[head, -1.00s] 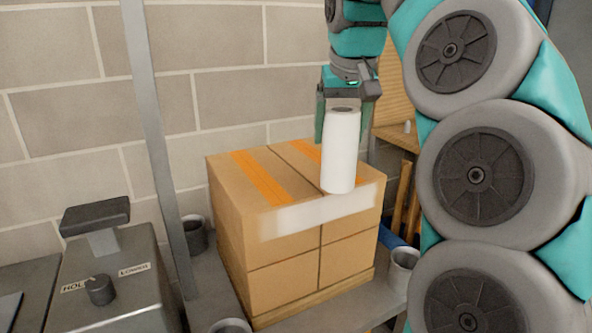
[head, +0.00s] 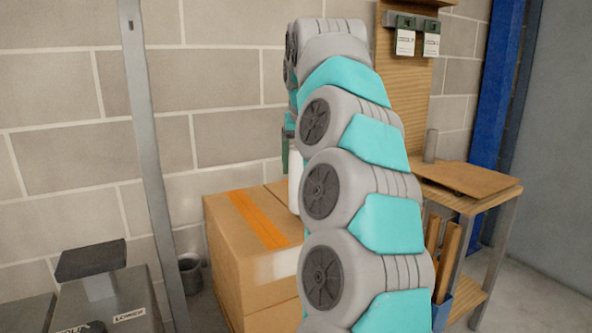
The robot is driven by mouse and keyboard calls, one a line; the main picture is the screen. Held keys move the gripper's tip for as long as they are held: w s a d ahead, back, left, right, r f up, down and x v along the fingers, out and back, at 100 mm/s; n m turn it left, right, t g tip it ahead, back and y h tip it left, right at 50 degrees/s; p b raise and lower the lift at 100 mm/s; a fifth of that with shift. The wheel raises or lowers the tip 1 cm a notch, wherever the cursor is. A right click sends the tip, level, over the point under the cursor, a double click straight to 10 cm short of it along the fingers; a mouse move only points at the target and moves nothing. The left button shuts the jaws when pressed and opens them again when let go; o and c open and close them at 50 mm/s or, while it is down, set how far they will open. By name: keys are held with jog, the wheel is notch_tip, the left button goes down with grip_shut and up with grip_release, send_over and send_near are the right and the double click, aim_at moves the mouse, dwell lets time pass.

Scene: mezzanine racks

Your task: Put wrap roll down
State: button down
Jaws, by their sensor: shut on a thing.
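The white wrap roll (head: 294,181) is upright, and only a narrow strip of it shows at the left edge of my arm. My gripper (head: 287,150) shows as a dark green finger beside the roll and is shut on it. The roll is over the carton stack (head: 228,247), which has orange tape on top and a whitish wrap band (head: 277,265) on its front. My arm hides the roll's base and the stack's right side, so I cannot tell whether the roll touches the stack.
A wooden bench (head: 480,184) with a small upright post (head: 431,146) stands at the right. Two tags (head: 405,42) hang on the board behind it. A metal upright (head: 150,170) and a control box (head: 115,300) are at the left. A grey cup (head: 190,273) stands beside the stack.

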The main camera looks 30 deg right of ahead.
aim_at(296, 175)
jog(key=shift+w+f+p, duration=0.4)
jog(key=shift+w+f, duration=1.3)
jog(key=shift+f, duration=0.05)
grip_release()
jog(key=shift+f, duration=0.1)
jog(key=shift+v, duration=3.8)
jog(key=shift+s+a, duration=0.1)
jog(key=shift+a, duration=0.1)
